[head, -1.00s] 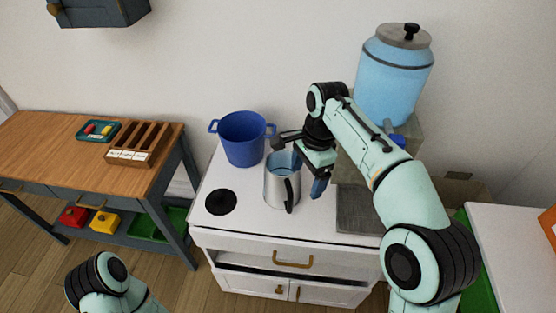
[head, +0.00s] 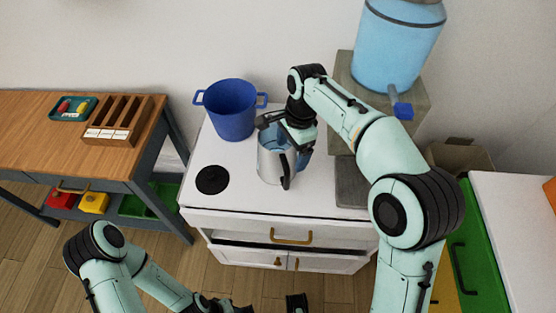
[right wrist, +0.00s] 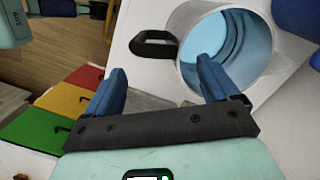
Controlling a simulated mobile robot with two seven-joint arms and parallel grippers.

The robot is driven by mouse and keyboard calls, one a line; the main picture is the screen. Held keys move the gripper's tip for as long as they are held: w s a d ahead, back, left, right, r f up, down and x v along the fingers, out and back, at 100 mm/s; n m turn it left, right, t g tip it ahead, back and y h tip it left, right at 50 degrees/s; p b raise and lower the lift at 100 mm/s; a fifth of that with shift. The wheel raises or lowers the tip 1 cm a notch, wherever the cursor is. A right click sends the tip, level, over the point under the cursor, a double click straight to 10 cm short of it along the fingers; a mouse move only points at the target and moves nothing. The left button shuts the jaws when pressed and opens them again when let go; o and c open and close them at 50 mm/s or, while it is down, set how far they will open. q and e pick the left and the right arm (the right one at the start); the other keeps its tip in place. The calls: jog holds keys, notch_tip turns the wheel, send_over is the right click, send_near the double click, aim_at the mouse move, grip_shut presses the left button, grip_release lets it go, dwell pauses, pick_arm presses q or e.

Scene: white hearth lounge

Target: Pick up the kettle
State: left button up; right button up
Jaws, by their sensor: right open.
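The kettle (head: 268,168) is a silver, open-topped jug with a dark handle, standing upright on the white stove top. Its round opening (right wrist: 235,45) and black handle (right wrist: 153,43) show in the right wrist view. My right gripper (head: 290,148) is at the kettle's upper right, open and empty. In the right wrist view the gripper (right wrist: 160,85) has its blue fingers apart; the right finger overlaps the kettle's opening, and the handle appears between and beyond the fingertips. Contact cannot be told. My left gripper (head: 228,306) is low at the bottom edge, mostly cut off.
A blue pot (head: 232,112) stands behind and left of the kettle. A black burner (head: 212,180) is at left, a grey plate (head: 351,183) at right. A blue dispenser (head: 398,45) stands on a block behind my right arm. A wooden table (head: 40,140) is at far left.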

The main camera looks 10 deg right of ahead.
aim_at(278, 158)
jog(key=f, duration=0.4)
jog(key=shift+s+a+f+b, duration=0.2)
jog(key=shift+a+f+b, duration=0.15)
jog(key=shift+a+b, duration=0.05)
grip_shut()
dwell(1.0)
